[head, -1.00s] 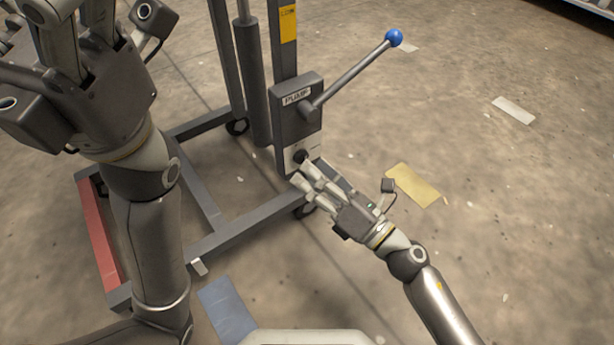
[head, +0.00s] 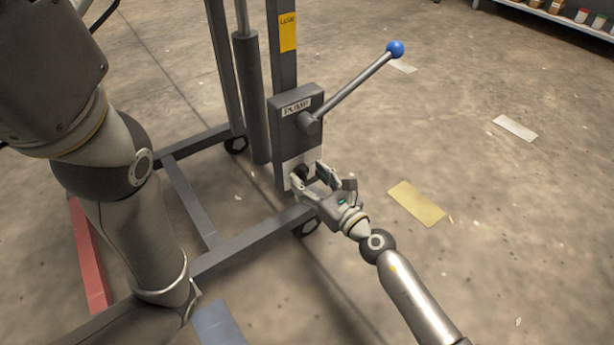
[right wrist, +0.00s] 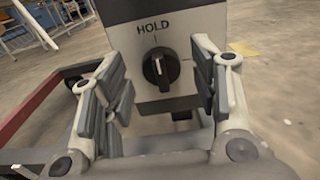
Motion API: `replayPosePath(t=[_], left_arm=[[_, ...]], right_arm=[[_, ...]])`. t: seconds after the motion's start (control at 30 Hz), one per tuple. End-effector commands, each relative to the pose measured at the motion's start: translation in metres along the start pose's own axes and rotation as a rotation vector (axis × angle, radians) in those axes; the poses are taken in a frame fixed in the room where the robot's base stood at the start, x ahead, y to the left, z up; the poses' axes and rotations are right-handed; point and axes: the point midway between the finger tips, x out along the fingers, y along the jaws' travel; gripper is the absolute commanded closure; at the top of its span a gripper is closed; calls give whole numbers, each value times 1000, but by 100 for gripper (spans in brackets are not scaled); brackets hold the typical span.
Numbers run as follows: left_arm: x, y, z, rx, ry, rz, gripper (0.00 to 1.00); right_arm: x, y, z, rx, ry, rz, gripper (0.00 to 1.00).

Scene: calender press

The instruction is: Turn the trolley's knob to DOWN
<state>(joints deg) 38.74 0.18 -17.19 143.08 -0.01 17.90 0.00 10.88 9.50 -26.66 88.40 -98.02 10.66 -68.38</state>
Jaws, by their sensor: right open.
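The trolley's black knob (right wrist: 161,68) sits on a light plate below the word HOLD in the right wrist view. Its white mark points up toward HOLD, and no DOWN label shows. In the head view the knob (head: 302,172) is small and partly hidden at the bottom of the PUMP box (head: 297,120). My right gripper (head: 313,178) is open in front of the knob. In the right wrist view its fingers (right wrist: 160,88) stand on either side of the knob, apart from it. My left arm fills the left of the head view; its gripper is out of frame.
A lever with a blue ball (head: 395,49) sticks up and right from the PUMP box. The trolley's grey base frame (head: 245,245) and casters lie low around the mast. Open concrete floor with a yellow patch (head: 417,203) lies to the right.

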Motion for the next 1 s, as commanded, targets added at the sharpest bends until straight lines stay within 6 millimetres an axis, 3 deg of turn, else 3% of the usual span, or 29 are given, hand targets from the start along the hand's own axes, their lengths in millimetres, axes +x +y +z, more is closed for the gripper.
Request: replayPosePath(t=[0.17,0.47,0.8,1.0], left_arm=[[1,1,-4,1,11,4,25],[3,2,-5,2,16,6,25],[3,2,-5,1,16,6,25],[3,1,-4,1,14,5,25]], right_arm=[[14,0,0,1,0,1,45],[15,0,0,1,1,1,47],[15,0,0,1,1,1,88],[15,0,0,15,1,1,88]])
